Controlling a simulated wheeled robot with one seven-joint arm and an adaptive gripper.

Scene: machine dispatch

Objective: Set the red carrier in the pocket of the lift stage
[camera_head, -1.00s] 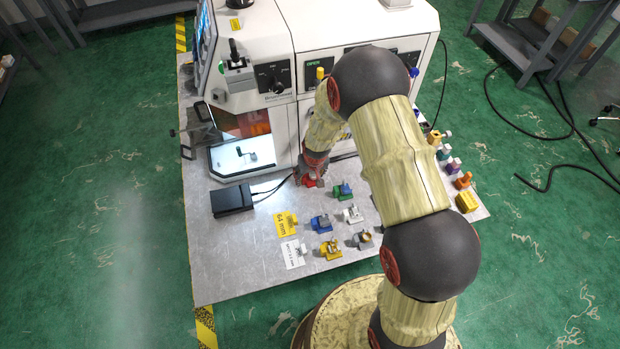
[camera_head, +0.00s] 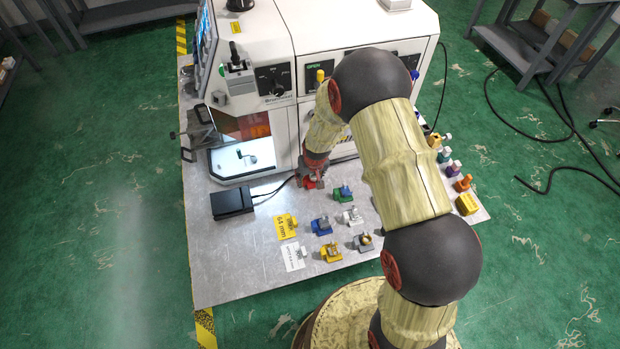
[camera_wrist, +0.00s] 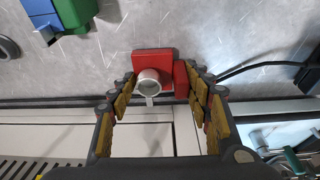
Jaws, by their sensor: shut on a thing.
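I cannot tell whether the carrier touches the table.
A black box (camera_head: 232,202) with cables stands left of my gripper. Several coloured carriers, including a green-and-blue one (camera_head: 343,192) and a blue one (camera_head: 321,226), stand in front. An orange-tinted raised window (camera_head: 243,126) is above the lit opening. The table's left front is clear.

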